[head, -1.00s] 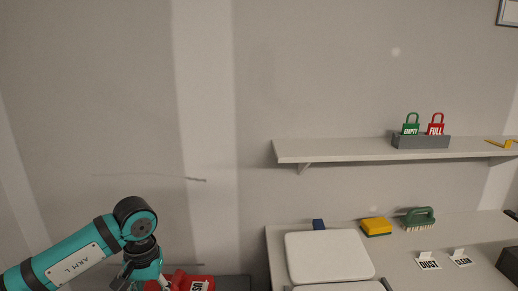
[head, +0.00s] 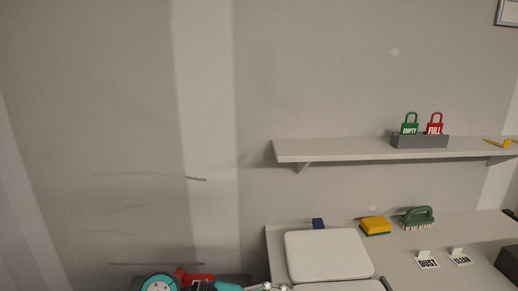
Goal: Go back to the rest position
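Parts of my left arm show at the bottom edge of the head view: a round teal joint, a teal link and some pale metal pieces at the end of it. These pale pieces look like the upper part of my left gripper (head: 268,287). Its fingertips are cut off by the frame, so its opening and anything in it are hidden. It is low, at the near edge of the bench by the white lid-like panel (head: 328,255). My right gripper and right arm are out of view.
A red object (head: 195,278) sits behind my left arm. On the bench (head: 400,243) are a yellow sponge (head: 375,226), a green brush (head: 418,217), and DUST (head: 427,261) and CLEAN (head: 460,258) cards. Wall space at left is clear.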

